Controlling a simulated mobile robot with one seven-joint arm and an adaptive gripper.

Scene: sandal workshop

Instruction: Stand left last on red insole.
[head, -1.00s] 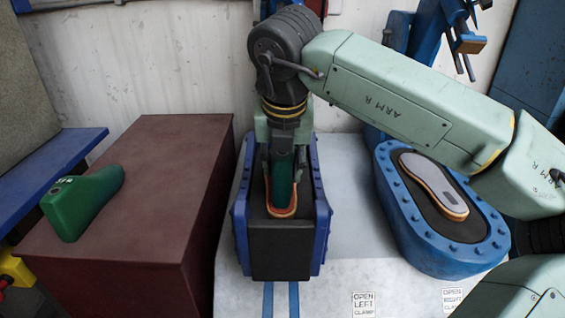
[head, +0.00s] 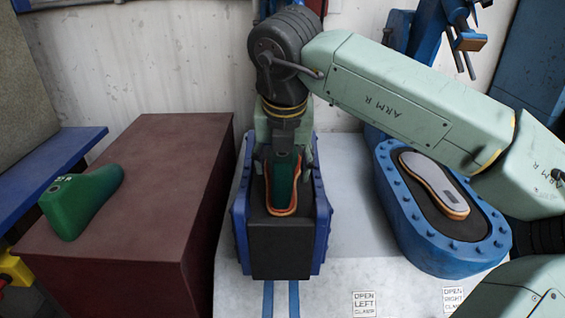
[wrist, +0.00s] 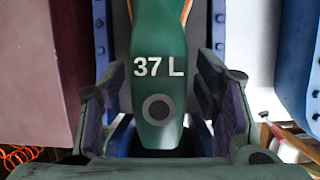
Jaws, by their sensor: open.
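The green left last (head: 284,183), marked "37 L" in the wrist view (wrist: 158,70), stands upright on the orange-red insole (head: 281,213) in the left clamp. The insole's rim shows around the last's front end; the far end is hidden by my gripper. My gripper (head: 284,158) is open, its fingers on either side of the last. In the wrist view my gripper (wrist: 163,95) shows gaps between both fingers and the last. A second green last (head: 82,203) lies on the maroon box (head: 110,245) at left.
The left clamp (head: 240,225) has blue side walls close to the last. At right, a blue oval clamp (head: 425,240) holds a grey-topped insole (head: 432,182). Labels for opening the left (head: 364,304) and right clamps lie on the pale bench (head: 340,255) in front.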

